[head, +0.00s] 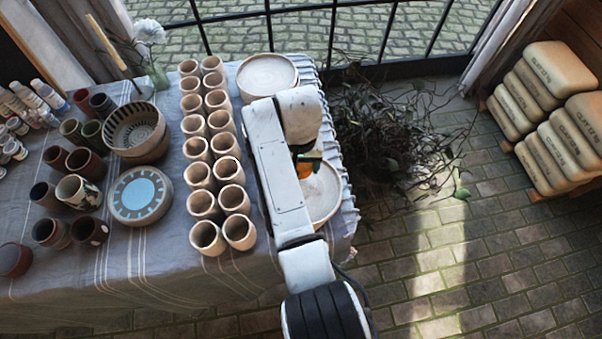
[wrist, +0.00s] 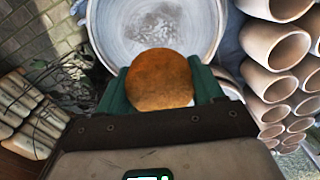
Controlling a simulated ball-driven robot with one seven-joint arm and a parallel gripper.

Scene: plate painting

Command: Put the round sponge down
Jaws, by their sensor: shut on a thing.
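The round sponge (wrist: 160,80) is orange-brown and sits between the two green fingers of my gripper (wrist: 160,88) in the wrist view. My gripper is shut on it. In the head view my arm covers most of the gripper, and only a bit of green and orange shows over the near plate (head: 325,190) at the table's right edge.
Rows of clay cups (head: 200,177) stand just left of my arm on the cloth-covered table (head: 165,262). Another pale plate (head: 267,75) lies at the back. A blue-centred plate (head: 140,195) and bowls (head: 137,132) are further left. Dry branches (head: 385,130) and stacked bags (head: 545,85) are on the right.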

